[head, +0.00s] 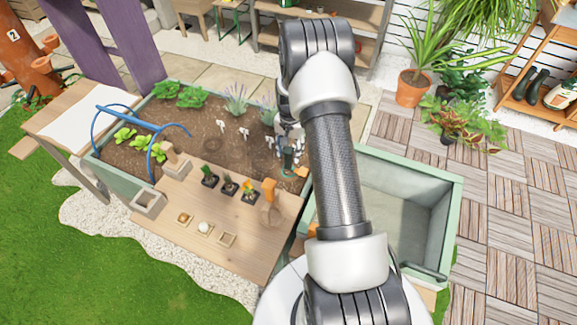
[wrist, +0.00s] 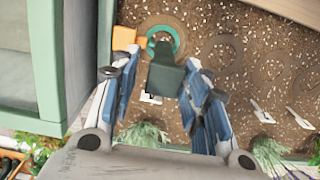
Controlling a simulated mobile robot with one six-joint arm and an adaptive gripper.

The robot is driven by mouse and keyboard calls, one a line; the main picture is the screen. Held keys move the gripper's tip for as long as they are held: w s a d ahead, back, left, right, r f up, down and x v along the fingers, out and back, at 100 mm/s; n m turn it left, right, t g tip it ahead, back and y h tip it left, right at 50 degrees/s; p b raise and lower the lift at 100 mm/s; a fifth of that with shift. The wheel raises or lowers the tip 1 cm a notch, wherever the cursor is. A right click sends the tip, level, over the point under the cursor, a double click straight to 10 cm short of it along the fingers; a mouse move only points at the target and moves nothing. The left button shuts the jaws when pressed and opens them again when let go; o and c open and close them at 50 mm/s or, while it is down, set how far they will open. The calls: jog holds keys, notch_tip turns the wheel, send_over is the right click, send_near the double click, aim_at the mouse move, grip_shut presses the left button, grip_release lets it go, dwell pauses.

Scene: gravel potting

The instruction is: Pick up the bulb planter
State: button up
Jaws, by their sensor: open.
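The bulb planter shows in the wrist view as a dark green block-like part (wrist: 166,76) with a teal ring just beyond it, over the soil of the raised bed. In the head view its green part (head: 287,160) shows below my gripper (head: 288,142), partly hidden by it. In the wrist view my gripper (wrist: 161,68) is open. Its two blue-padded fingers stand to the left and right of the planter's green part, with a visible gap on the right.
An orange block (wrist: 125,38) lies close to the planter, left in the wrist view. The raised bed (head: 130,178) holds plants and white labels. A wooden board (head: 180,245) carries small pots and trays. An empty green-rimmed bin (head: 455,200) stands on the right.

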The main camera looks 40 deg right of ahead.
aim_at(288, 159)
jog(key=f, duration=0.1)
jog(key=f+b, duration=0.1)
jog(key=f, duration=0.2)
jog(key=shift+a+f, duration=0.35)
jog(key=shift+r, duration=0.1)
jog(key=shift+c, duration=0.4)
grip_shut()
